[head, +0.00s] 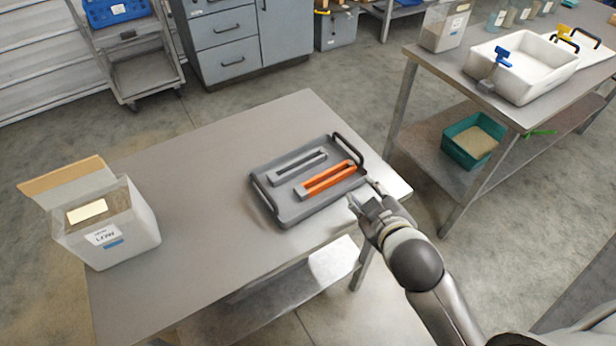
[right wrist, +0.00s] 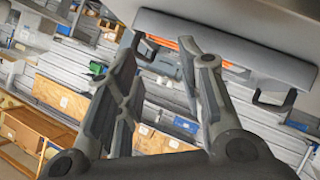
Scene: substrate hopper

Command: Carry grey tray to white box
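The grey tray (head: 310,209) lies flat on a steel table in the head view, with dark handles at its left and right ends. A grey slotted piece (head: 285,176) and an orange slotted piece (head: 325,181) lie in it. A white box (head: 135,236) with an open lid and a "LOW" label stands at the table's left end. My right gripper (head: 364,193) is open and empty just off the tray's lower right corner, by the table edge. In the right wrist view its spread fingers (right wrist: 168,50) show below the tray's side wall (right wrist: 165,22). My left gripper is out of view.
The steel table top (head: 210,175) is clear between box and tray. A second table (head: 425,62) at the right holds a white tub (head: 520,87) and bottles; a teal bin (head: 472,140) sits on its lower shelf. Grey drawers (head: 222,32) and a cart (head: 140,75) stand behind.

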